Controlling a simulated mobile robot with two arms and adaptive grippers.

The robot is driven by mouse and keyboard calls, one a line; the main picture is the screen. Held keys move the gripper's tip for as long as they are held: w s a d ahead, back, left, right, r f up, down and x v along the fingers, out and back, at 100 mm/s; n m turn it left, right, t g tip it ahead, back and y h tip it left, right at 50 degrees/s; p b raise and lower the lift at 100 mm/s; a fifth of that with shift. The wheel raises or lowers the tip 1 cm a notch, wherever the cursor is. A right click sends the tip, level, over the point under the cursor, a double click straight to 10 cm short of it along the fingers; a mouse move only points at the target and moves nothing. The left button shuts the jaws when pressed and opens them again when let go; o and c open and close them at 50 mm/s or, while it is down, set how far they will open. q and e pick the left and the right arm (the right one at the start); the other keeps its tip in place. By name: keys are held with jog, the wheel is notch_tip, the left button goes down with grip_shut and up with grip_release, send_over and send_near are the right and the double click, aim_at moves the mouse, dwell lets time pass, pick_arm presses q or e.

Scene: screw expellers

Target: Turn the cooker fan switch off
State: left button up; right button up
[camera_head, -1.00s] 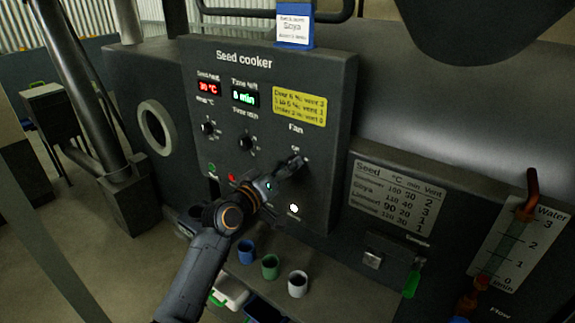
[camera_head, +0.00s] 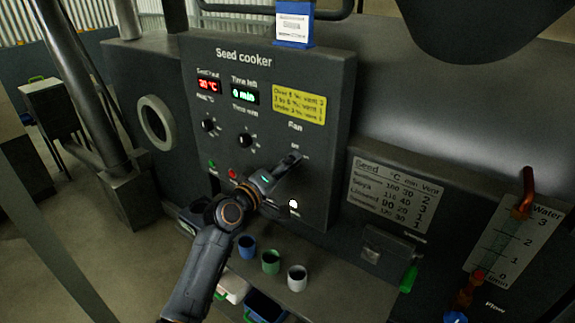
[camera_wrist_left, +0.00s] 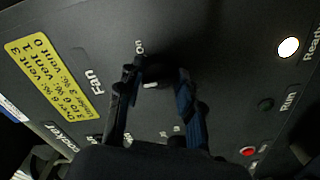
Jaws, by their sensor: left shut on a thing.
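The seed cooker panel (camera_head: 235,80) is a dark upright box with displays and knobs. Its fan switch is at the right side, below the "Fan" label; my left gripper (camera_head: 293,158) covers it in the head view. In the left wrist view, a small dark knob with a pale mark (camera_wrist_left: 152,85) lies between the fingers of my left gripper (camera_wrist_left: 160,76), below the "Fan" lettering. The fingers are shut on this fan switch from both sides. Its exact angle is hard to make out. My right gripper is not in view.
Two knobs (camera_head: 243,140) and a red button (camera_head: 233,174) sit left of the fan switch. A lit white lamp (camera_head: 294,204) is below it. Blue, green and white cups (camera_head: 297,279) stand on the ledge underneath. A settings plate (camera_head: 395,193) is to the right.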

pick_arm(q)
jog(key=o, duration=1.2)
jog(key=shift+c, duration=0.2)
jog(key=v, duration=1.2)
